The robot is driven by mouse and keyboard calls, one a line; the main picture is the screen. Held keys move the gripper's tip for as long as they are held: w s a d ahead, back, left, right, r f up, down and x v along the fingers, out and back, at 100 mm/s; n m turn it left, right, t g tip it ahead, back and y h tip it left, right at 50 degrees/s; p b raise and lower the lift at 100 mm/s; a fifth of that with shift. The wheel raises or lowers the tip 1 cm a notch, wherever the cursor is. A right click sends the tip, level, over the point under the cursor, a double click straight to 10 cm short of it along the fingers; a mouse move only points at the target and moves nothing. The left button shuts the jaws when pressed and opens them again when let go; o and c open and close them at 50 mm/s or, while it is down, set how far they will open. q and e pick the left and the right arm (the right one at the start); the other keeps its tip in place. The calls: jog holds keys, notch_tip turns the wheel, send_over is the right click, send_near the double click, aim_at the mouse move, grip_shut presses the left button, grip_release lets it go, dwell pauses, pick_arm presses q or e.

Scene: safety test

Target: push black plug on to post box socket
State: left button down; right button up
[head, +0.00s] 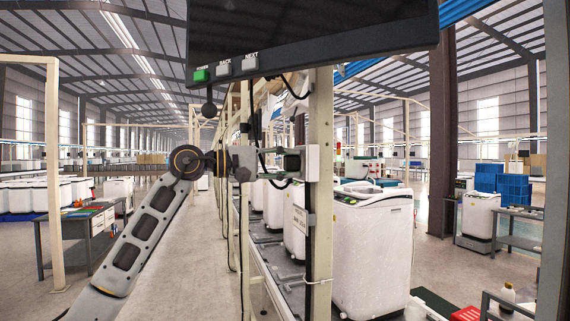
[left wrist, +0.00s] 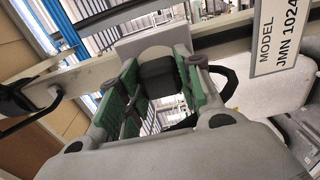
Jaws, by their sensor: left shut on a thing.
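My left gripper (head: 270,160) reaches in from the left at the height of the post box (head: 304,163), which is fixed on the pale upright post (head: 321,220). In the left wrist view my left gripper (left wrist: 155,70) has its green-padded fingers shut on the black plug (left wrist: 157,78). The plug's far end is close against the pale face of the post box (left wrist: 150,43). The socket opening is hidden behind the plug, so I cannot tell how deep the plug sits. My right gripper is not in view.
A dark screen panel (head: 310,40) with a green button hangs above the gripper. Black cables loop near the post. White washing machines (head: 370,250) stand on the line behind. A model sign (left wrist: 283,35) is at the right of the wrist view. The aisle floor (head: 205,270) is clear.

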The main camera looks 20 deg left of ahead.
pick_arm(q)
jog(key=c, duration=0.9)
grip_release()
jog(key=v, duration=1.2)
